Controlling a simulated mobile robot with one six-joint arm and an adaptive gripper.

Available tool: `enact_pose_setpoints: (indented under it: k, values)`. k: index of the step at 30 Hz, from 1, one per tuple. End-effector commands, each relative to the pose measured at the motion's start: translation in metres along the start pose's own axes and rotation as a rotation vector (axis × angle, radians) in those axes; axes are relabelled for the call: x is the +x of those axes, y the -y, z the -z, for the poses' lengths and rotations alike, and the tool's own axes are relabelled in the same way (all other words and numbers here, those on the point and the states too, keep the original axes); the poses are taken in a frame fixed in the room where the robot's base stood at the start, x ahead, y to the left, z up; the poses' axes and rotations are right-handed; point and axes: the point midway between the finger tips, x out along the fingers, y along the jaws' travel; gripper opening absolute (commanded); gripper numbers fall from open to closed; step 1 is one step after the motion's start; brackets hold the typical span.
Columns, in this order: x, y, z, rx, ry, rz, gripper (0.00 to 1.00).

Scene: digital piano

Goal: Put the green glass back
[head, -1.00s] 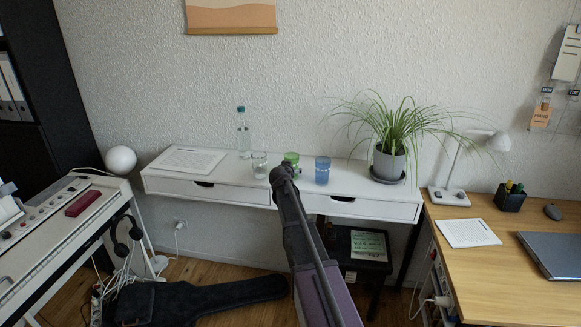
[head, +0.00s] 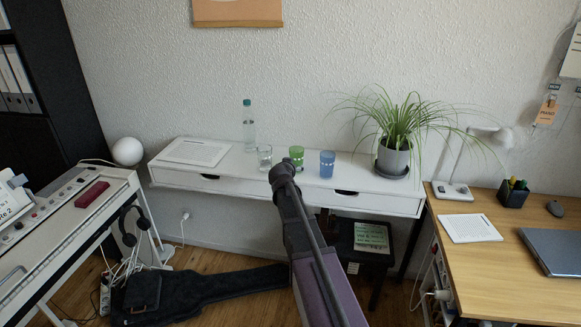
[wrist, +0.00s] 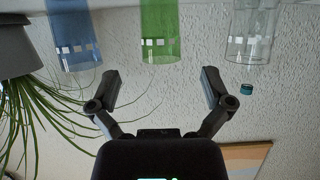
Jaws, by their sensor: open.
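The green glass (head: 296,155) stands on the white wall desk (head: 240,168), between the clear glass (head: 265,157) and the blue glass (head: 327,163). My arm rises in front of it in the head view. In the wrist view, which is upside down, the green glass (wrist: 160,32) hangs centred beyond my gripper (wrist: 161,80). The two fingers are spread wide with nothing between them; the glass appears to be ahead of the fingertips, apart from them. The blue glass (wrist: 74,35) and the clear glass (wrist: 249,35) flank it.
A bottle (head: 249,127) stands behind the clear glass. A potted plant (head: 393,155) is to the right, a paper pad (head: 195,152) to the left. A wooden desk (head: 500,255) is at right, a piano (head: 70,225) at left, a guitar case (head: 200,290) on the floor.

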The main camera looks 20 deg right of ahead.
Motion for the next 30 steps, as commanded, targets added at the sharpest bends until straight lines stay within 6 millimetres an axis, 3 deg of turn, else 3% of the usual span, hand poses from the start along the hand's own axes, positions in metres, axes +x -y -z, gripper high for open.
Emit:
enact_pose_setpoints:
  k: [11,17,23,30]
  values:
    - [0.0,0.0,0.0,0.0,0.001,0.0,1.0]
    - [-0.013,-0.003,-0.015,-0.014,0.05,-0.015,1.0]
    - [-0.056,-0.006,-0.062,-0.071,0.228,-0.042,1.0]
    - [-0.148,-0.007,-0.152,-0.223,0.598,0.011,1.0]
